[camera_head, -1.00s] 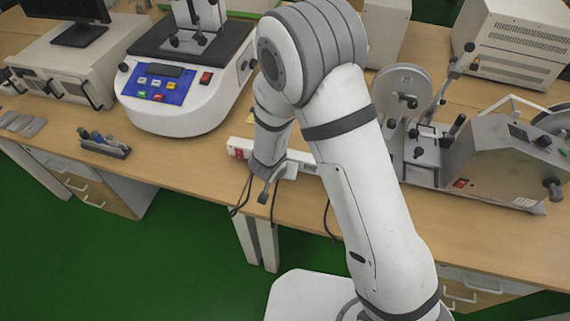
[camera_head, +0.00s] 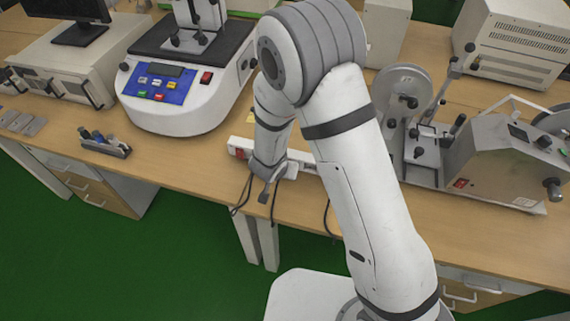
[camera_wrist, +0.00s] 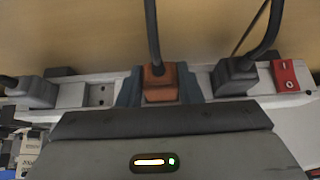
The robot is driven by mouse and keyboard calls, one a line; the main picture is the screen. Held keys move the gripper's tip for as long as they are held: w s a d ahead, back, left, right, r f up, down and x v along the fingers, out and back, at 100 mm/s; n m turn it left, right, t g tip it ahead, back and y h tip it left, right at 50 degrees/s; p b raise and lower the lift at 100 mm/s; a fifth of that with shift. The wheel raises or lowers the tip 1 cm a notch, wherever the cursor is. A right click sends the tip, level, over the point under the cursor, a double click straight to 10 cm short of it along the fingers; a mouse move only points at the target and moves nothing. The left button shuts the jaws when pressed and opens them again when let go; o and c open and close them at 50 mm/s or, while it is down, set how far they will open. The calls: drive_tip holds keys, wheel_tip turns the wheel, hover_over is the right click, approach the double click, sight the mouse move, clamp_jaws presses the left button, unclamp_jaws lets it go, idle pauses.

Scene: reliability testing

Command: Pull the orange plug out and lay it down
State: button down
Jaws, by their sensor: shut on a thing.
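The orange plug (camera_wrist: 160,84) is in the middle of the wrist view, at the white power strip (camera_wrist: 216,93), with its black cable running up. My gripper (camera_wrist: 160,90) has its two blue-grey fingers closed against the left and right sides of the plug. The plug is in line with its neighbours on the strip; its lower part is hidden, so I cannot tell how deep it sits. In the head view my wrist is over the power strip (camera_head: 240,146) near the bench's front edge, and the orange plug is hidden there.
An empty socket (camera_wrist: 100,95) lies between the left one and my gripper. A red switch (camera_wrist: 287,76) is at the right. Bare bench (camera_head: 190,160) lies left of the strip, before a white tester (camera_head: 180,110).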

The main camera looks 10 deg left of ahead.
sight(279, 187)
drive_tip(key=shift+s, duration=0.1)
drive_tip(key=shift+s+a, duration=0.15)
drive_tip(key=shift+s, duration=0.9)
drive_tip(key=shift+s, duration=0.25)
drive_tip(key=shift+s+a, duration=0.1)
drive_tip(key=shift+s, duration=0.95)
drive_tip(key=shift+s, duration=0.15)
drive_tip(key=shift+f+b, duration=0.7)
drive_tip(key=shift+f, duration=0.45)
drive_tip(key=c, duration=0.9)
unclamp_jaws()
